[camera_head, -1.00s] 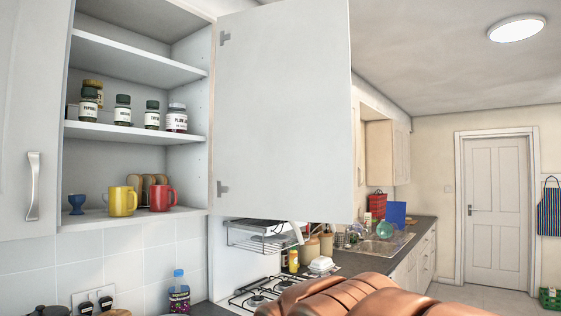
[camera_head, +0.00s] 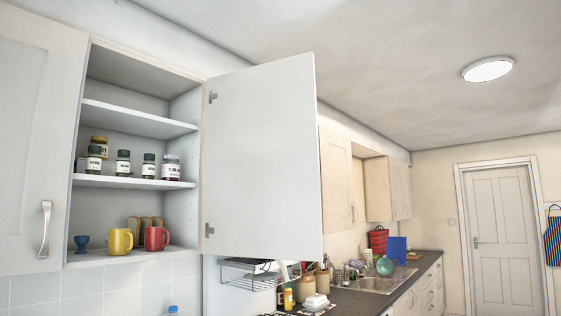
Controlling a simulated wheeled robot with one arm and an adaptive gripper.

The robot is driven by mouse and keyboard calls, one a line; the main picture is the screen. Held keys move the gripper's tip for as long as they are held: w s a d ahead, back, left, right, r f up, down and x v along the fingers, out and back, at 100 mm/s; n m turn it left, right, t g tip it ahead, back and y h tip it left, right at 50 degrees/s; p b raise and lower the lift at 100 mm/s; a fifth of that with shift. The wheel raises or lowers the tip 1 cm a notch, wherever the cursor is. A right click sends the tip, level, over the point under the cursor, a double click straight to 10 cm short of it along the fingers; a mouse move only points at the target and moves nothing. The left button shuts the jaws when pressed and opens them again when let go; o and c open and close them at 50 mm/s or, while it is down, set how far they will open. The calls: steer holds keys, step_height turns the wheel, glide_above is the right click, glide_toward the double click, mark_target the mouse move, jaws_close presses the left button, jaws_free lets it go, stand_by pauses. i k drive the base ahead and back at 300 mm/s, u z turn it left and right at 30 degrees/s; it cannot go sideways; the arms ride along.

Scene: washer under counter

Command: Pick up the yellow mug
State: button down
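The yellow mug (camera_head: 120,242) stands upright on the bottom shelf of the open wall cupboard (camera_head: 192,221) at the left. Its handle points right, towards the red mug (camera_head: 157,238), which stands close beside it. A blue egg cup (camera_head: 82,243) stands to its left. A toast rack with brown slices (camera_head: 146,223) stands behind the mugs, partly hidden by them. My gripper is not in view.
The cupboard's open door (camera_head: 262,165) sticks out to the right of the shelves. Several spice jars (camera_head: 123,163) stand on the middle shelf. A wire rack (camera_head: 248,274) hangs below the door. The space before the mugs looks clear.

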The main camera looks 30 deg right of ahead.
mark_target(120, 242)
steer(key=z, duration=1.95)
steer(key=i, duration=3.75)
steer(key=u, duration=4.05)
steer(key=i, duration=0.55)
